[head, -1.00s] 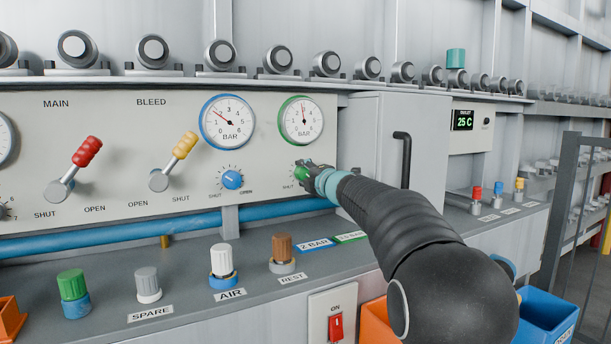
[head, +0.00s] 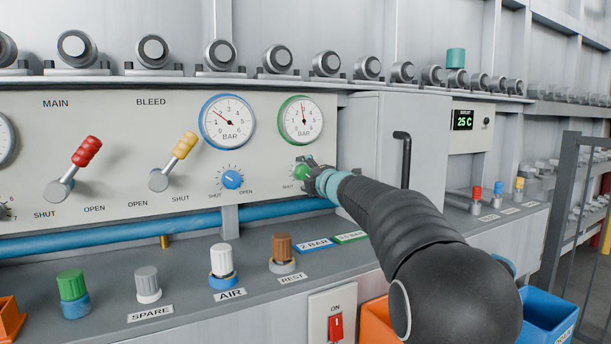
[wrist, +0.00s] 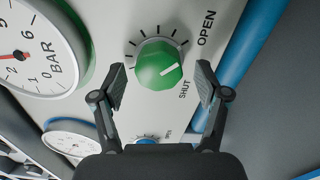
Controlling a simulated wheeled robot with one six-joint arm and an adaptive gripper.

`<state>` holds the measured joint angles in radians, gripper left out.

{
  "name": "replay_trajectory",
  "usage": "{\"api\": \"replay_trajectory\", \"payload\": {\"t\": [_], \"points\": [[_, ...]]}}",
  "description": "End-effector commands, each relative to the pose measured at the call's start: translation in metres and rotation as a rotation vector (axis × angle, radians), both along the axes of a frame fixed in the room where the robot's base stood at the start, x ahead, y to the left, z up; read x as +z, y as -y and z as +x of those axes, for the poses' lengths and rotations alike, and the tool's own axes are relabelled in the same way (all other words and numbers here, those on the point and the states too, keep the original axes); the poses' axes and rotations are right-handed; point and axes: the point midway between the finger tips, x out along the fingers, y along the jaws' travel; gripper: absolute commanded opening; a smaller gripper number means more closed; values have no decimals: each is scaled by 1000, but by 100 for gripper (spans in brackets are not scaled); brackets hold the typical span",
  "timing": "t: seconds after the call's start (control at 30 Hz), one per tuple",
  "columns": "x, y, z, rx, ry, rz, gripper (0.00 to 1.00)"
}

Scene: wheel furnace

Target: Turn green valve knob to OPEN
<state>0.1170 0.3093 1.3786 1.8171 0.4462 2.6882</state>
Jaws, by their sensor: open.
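The green valve knob (head: 301,172) sits on the grey panel below the green-rimmed gauge (head: 301,120). In the wrist view the green knob (wrist: 158,63) has a white pointer line toward the right, by the lower part of its tick scale. The SHUT label (wrist: 184,88) is at its lower right and the OPEN label (wrist: 206,28) at its upper right. My gripper (head: 312,175) is at the knob's right in the head view. In the wrist view my gripper (wrist: 161,82) is open, one finger on each side below the knob, with visible gaps and nothing held.
A blue knob (head: 232,179) is left of the green one. A blue pipe (head: 130,233) runs below the panel. Red (head: 86,152) and yellow (head: 185,146) levers stand farther left. A cabinet with a black handle (head: 402,160) is at the right.

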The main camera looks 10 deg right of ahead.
Motion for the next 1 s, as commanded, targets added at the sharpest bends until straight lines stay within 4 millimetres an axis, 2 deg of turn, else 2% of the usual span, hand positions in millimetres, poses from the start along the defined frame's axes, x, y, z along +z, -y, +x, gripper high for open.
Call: {"api": "replay_trajectory", "payload": {"t": [0.17, 0.4, 0.6, 0.8, 1.0], "points": [[2, 8, -22, -3, 1, 0, 74], [2, 22, -66, -3, 1, 0, 74], [1, 32, -95, -2, 0, 0, 74], [0, 36, -109, -2, 0, 0, 74], [0, 37, -110, -1, 0, 0, 74]]}}
